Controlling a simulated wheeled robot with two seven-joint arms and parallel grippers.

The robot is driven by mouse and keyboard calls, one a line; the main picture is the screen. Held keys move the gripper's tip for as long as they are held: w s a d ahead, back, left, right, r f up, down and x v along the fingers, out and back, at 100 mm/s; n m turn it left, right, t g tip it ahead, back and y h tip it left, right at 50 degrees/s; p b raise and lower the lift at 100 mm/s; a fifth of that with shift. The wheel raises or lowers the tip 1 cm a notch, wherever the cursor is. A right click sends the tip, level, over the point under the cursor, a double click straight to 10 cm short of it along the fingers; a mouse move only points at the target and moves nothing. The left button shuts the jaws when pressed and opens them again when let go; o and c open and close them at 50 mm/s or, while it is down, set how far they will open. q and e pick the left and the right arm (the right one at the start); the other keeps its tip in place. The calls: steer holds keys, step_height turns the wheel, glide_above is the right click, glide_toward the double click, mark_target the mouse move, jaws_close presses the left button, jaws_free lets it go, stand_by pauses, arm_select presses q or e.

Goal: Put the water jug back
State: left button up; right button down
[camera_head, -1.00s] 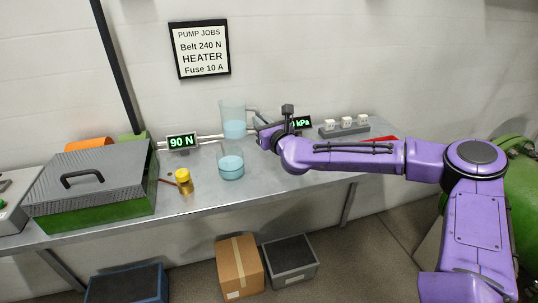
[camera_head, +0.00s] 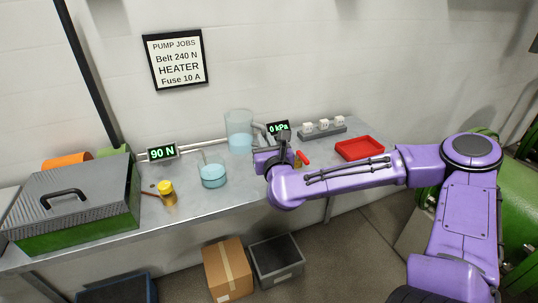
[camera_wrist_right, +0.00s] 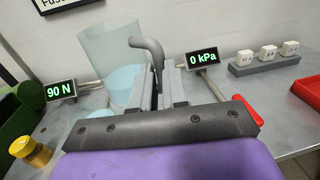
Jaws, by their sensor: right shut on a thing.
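The clear water jug (camera_head: 239,128) with pale blue water and a grey handle stands upright at the back of the bench, between the two displays. It also shows in the right wrist view (camera_wrist_right: 108,50). My right gripper (camera_wrist_right: 165,88) is shut on its handle (camera_wrist_right: 150,48), at the jug's right side; in the head view the gripper (camera_head: 270,145) partly hides the handle. I cannot tell whether the jug's base touches the bench. A lower clear vessel of blue water (camera_head: 213,174) stands in front and to the left. My left gripper is not in view.
A "90 N" display (camera_head: 162,153) and a "0 kPa" display (camera_head: 279,130) flank the jug, with pipes behind. A yellow-capped jar (camera_head: 167,194) and green case (camera_head: 75,215) are left.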

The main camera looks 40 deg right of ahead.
steer(key=w+d+f, duration=0.1)
steer(key=f, duration=0.1)
steer(key=w+d+f, duration=0.1)
steer(key=d+f, duration=0.1)
steer(key=w+d+f, duration=0.1)
steer(key=d+f, duration=0.1)
steer(key=shift+w, duration=0.4)
steer(key=f, duration=0.3)
steer(key=shift+w+d+f, duration=0.15)
steer(key=shift+w+f, duration=0.05)
steer(key=shift+f, duration=0.2)
steer(key=shift+r, duration=0.1)
steer(key=shift+s, duration=0.1)
steer(key=c, duration=1.1)
jaws_free()
steer(key=shift+f, duration=0.2)
steer(key=shift+c, duration=0.2)
